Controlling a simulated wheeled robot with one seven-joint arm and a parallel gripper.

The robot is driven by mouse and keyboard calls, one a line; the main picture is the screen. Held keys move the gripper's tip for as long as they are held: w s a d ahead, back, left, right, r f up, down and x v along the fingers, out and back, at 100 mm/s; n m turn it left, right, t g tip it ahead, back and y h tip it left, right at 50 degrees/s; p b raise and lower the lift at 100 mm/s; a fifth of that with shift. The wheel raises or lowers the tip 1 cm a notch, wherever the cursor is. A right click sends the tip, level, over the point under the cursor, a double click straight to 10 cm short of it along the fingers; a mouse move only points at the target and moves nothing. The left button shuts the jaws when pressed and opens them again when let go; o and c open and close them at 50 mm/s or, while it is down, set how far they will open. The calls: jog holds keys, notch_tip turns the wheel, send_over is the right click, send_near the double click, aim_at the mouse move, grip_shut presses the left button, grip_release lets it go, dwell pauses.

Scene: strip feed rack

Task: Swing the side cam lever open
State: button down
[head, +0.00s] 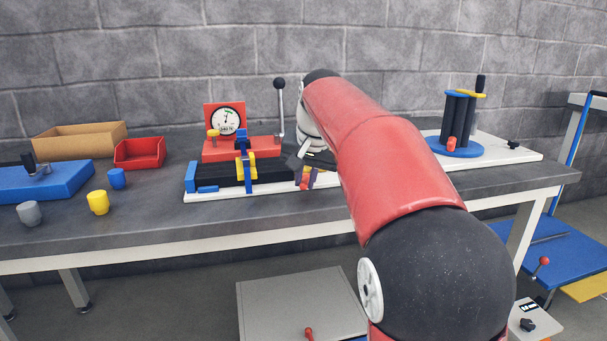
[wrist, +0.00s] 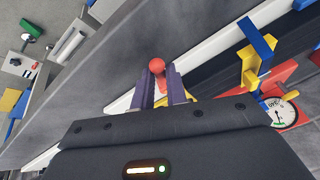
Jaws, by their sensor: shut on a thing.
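The side cam lever shows by its red ball knob (wrist: 157,66), seen between the fingertips in the wrist view. The knob also shows low at the front edge of the feed rack in the head view (head: 304,186). My gripper (wrist: 161,78) is shut on this knob with its two purple-grey fingers. In the head view my gripper (head: 306,177) is at the right front of the rack, partly behind my arm. The strip feed rack (head: 213,176) is black, with blue, yellow and red parts. The lever's shaft and pivot are mostly hidden.
A dial gauge (head: 228,120) and a tall lever with a black ball (head: 280,84) stand on the rack. A blue reel stand (head: 458,148) is to the right. Yellow (head: 98,203), grey and blue cylinders, a red bin (head: 139,153) and a cardboard box are left.

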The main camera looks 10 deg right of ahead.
jog(key=c, duration=1.4)
grip_release()
jog(key=p+v, duration=0.1)
jog(key=v, duration=0.6)
jog(key=shift+r, duration=0.4)
jog(key=shift+s, duration=0.15)
